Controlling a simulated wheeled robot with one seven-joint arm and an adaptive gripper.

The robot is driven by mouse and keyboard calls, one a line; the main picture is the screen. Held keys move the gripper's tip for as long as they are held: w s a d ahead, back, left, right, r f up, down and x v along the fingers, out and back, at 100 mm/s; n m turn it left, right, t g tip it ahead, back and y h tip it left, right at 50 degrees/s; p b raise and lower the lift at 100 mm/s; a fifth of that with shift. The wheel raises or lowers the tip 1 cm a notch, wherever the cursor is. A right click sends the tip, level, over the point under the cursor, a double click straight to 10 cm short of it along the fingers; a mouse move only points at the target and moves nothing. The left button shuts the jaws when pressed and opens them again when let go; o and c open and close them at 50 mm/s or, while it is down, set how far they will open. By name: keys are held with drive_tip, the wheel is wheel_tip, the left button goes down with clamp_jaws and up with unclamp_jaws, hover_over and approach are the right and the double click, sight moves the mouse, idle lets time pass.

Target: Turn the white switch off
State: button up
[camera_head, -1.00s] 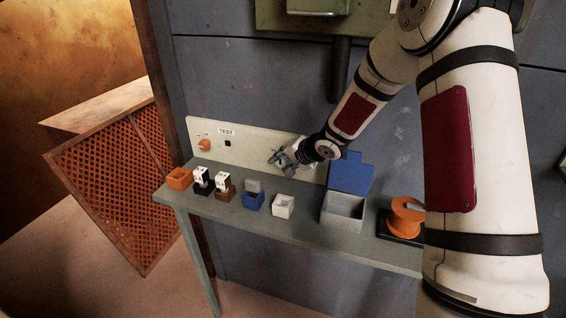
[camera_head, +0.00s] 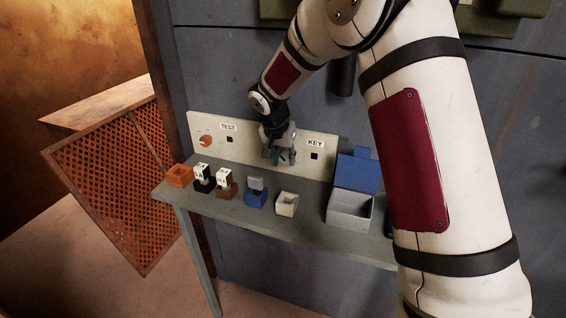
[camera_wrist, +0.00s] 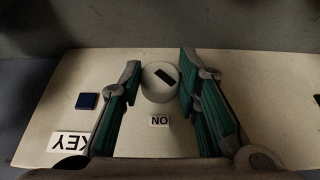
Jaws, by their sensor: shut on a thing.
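The white switch (camera_wrist: 151,88) is a round white knob with a black bar mark on its face, set in the pale panel (camera_wrist: 250,85). An ON label (camera_wrist: 159,121) sits beside it, upside down in the wrist view. My gripper (camera_wrist: 160,74) has its two green-padded fingers on either side of the knob and is shut on it. In the head view, my gripper (camera_head: 279,152) is at the middle of the panel above the table, and it hides the switch there.
The panel also carries an orange knob (camera_head: 205,141), a TEST label (camera_head: 228,127) and a KEY label (camera_head: 315,142). The table (camera_head: 245,218) below holds several small boxes, including a grey box with a blue lid (camera_head: 355,174). An orange lattice (camera_head: 110,190) stands at left.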

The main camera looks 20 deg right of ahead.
drive_tip(key=h+b, duration=0.1)
drive_tip(key=g+h+b, duration=0.1)
drive_tip(key=b, duration=0.1)
drive_tip(key=n+g+h+b, duration=0.1)
drive_tip(key=shift+w+a+f+h, duration=0.3)
drive_tip(key=shift+w+a, duration=0.05)
drive_tip(key=g+h+b, duration=0.2)
drive_tip(key=h+b, duration=0.1)
drive_tip(key=shift+n, duration=0.4)
drive_tip(key=shift+r+g+h, duration=0.1)
drive_tip(key=shift+g+h, duration=0.2)
drive_tip(key=shift+h, duration=0.1)
drive_tip(key=o, duration=1.2)
drive_tip(key=v, duration=1.2)
